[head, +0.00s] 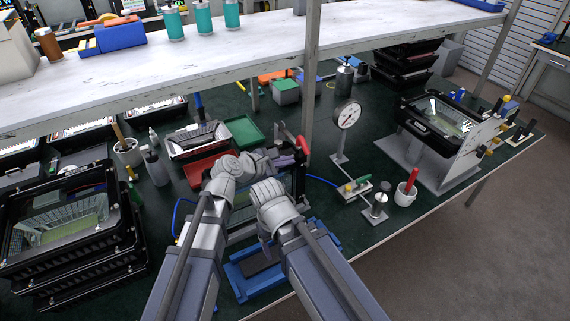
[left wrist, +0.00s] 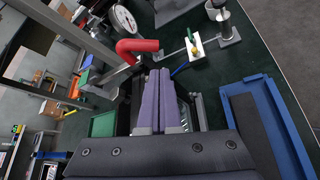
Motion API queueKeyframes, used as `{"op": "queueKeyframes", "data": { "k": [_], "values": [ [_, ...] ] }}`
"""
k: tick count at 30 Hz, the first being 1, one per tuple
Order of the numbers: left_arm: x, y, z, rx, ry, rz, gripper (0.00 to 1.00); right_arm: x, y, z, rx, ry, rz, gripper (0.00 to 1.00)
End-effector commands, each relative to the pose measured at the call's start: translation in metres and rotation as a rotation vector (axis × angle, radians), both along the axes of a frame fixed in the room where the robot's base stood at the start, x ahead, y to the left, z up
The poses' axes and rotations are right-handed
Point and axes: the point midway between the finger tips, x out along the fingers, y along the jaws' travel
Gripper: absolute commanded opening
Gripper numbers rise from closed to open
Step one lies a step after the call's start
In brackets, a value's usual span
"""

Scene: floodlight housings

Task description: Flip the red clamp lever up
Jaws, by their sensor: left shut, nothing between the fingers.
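The red clamp lever (head: 303,144) stands at the right end of the fixture behind my arms. In the left wrist view the lever (left wrist: 138,46) is a bent red handle just beyond and to the left of my fingertips. My left gripper (head: 296,160) points right toward the lever, its two purple fingers shut together and empty. The closed fingers (left wrist: 159,74) also fill the middle of the left wrist view. I cannot tell whether the fingertips touch the lever. The fixture is partly hidden by my arms. My right gripper's fingers do not show.
A dial gauge (head: 347,116) on a stand is right of the lever, behind a small white plate (head: 354,189) with colored knobs. A white cup (head: 405,194) is farther right. A blue tray (head: 235,281) lies at the front.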

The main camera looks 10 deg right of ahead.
Motion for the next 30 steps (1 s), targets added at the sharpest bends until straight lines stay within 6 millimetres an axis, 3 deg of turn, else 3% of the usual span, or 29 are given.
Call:
{"op": "queueKeyframes", "data": {
  "k": [6,12,30],
  "values": [
    [0.022,-0.029,-0.021,0.0,-0.001,-0.002,0.0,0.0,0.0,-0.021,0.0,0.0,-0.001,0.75],
    [0.032,-0.044,-0.028,-0.001,0.0,0.0,0.0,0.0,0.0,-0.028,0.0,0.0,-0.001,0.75],
    [0.034,-0.047,-0.025,-0.004,0.01,0.0,0.0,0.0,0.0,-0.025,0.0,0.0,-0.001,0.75]
  ]
}}
